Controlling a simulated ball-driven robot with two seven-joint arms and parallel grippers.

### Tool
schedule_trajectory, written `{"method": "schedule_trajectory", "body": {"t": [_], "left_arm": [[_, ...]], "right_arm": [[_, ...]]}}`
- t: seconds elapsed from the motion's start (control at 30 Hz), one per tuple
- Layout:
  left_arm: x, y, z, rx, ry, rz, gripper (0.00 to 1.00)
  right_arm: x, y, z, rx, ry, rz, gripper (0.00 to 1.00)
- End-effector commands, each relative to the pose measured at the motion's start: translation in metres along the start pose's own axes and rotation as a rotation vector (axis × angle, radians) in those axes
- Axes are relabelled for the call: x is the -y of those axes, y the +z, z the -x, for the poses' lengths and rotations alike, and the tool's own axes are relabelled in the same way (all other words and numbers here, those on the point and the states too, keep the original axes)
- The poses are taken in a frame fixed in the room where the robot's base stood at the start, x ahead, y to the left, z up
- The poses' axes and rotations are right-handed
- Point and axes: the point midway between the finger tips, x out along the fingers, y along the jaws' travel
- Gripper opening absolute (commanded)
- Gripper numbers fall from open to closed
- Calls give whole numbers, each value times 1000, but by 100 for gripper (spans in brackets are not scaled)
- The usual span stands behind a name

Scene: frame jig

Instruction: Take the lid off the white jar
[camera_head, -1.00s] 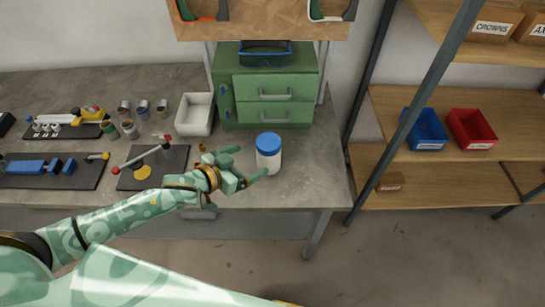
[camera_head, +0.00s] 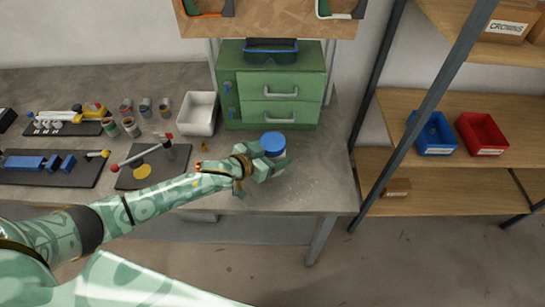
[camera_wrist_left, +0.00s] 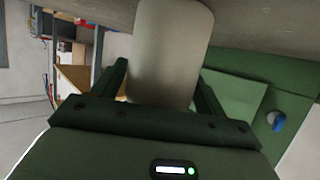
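The white jar (camera_head: 281,161) stands upright on the grey bench in front of the green drawer cabinet. Its blue lid (camera_head: 273,142) is on top. My left gripper (camera_head: 278,166) is at the jar, below lid height, and covers much of its body in the head view. In the left wrist view, the jar's pale body (camera_wrist_left: 172,50) stands between the two spread fingers, with a narrow gap showing beside the left-hand finger. The lid is hidden in that view. My right gripper is not in view.
A green drawer cabinet (camera_head: 231,92) stands close behind the jar. A white bin (camera_head: 197,114) and a black board with a red-tipped lever (camera_head: 153,168) are to the left. Shelves with blue (camera_head: 433,134) and red bins (camera_head: 482,134) stand right of the bench.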

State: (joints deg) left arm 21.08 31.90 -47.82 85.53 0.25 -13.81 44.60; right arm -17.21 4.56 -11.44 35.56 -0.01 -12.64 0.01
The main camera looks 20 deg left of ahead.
Motion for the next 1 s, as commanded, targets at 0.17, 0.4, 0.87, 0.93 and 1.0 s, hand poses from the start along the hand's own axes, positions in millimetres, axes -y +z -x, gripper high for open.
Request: {"method": "schedule_trajectory", "body": {"t": [0.17,0.4,0.87,0.93,1.0], "left_arm": [[0,0,0,0,0,0,36],[0,-1,1,-1,0,0,36],[-25,-64,54,-4,3,2,36],[-36,-77,71,-5,3,2,36],[-52,-77,87,-1,4,5,36]], "right_arm": [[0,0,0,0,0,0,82],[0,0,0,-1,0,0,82],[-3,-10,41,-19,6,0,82],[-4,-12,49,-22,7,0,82],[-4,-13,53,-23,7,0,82]]}}
